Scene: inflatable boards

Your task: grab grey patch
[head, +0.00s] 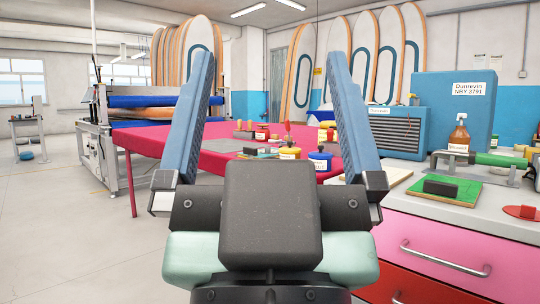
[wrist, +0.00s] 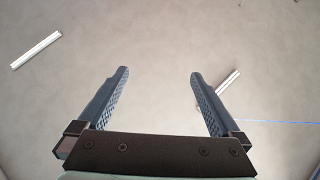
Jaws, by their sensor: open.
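A flat grey piece (head: 222,145), which looks like the grey patch, lies on the pink-red table (head: 185,140), seen between my fingers towards the left one. It is small in the head view and its outline is partly hidden by my arm and finger. My gripper (head: 269,55) is raised in front of the head camera with its two blue fingers wide apart and nothing between them. In the wrist view my gripper (wrist: 159,73) is open and empty against the ceiling. The patch does not show in the wrist view.
Several small jars and pots (head: 290,152) stand on the table. Floor at the left (head: 60,220) is clear.

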